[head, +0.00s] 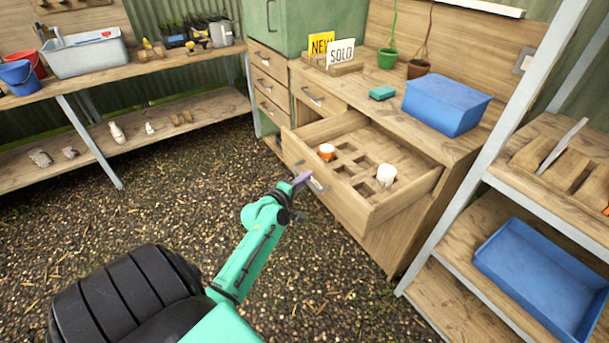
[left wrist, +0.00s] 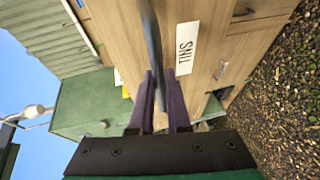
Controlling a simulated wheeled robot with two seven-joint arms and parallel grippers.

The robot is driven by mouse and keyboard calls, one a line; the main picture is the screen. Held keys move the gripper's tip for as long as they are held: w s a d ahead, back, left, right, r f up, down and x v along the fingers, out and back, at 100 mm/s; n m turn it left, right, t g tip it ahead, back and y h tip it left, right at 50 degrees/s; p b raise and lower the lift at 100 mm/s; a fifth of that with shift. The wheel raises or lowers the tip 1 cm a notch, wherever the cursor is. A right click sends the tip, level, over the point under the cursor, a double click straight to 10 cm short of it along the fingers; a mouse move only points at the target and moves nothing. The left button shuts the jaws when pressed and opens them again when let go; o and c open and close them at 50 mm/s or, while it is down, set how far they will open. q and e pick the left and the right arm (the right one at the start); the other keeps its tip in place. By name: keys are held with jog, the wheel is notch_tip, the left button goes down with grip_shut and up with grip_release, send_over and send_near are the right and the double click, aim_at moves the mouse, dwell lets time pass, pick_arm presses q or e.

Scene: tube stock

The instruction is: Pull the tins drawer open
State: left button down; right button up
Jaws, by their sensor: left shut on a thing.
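The tins drawer (head: 405,160) stands pulled out from the wooden bench in the head view. A grid of square holes shows inside it. An orange and white tin (head: 326,152) and a white tin (head: 386,176) stand in the drawer. My left gripper (head: 303,181) is at the drawer's front, its purple fingers shut on the bar handle (head: 319,184). In the left wrist view the dark handle (left wrist: 151,40) runs between the fingers. A white label (left wrist: 186,48) reading TINS is on the drawer front beside them. My right gripper is not in view.
A grey-framed shelf with a blue tray (head: 540,278) stands at the right. The gravel floor (head: 190,190) left of the drawer is clear.

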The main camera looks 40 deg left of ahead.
pick_arm(q)
jog(key=c, duration=0.9)
grip_release()
jog(key=shift+s, duration=0.1)
jog(key=s+r, duration=0.1)
jog(key=s, duration=0.3)
jog(key=s+d, duration=0.1)
jog(key=s, duration=0.4)
jog(key=s+r+b, duration=0.1)
jog(key=s, duration=0.4)
jog(key=shift+d+r, duration=0.3)
jog(key=shift+f, duration=0.1)
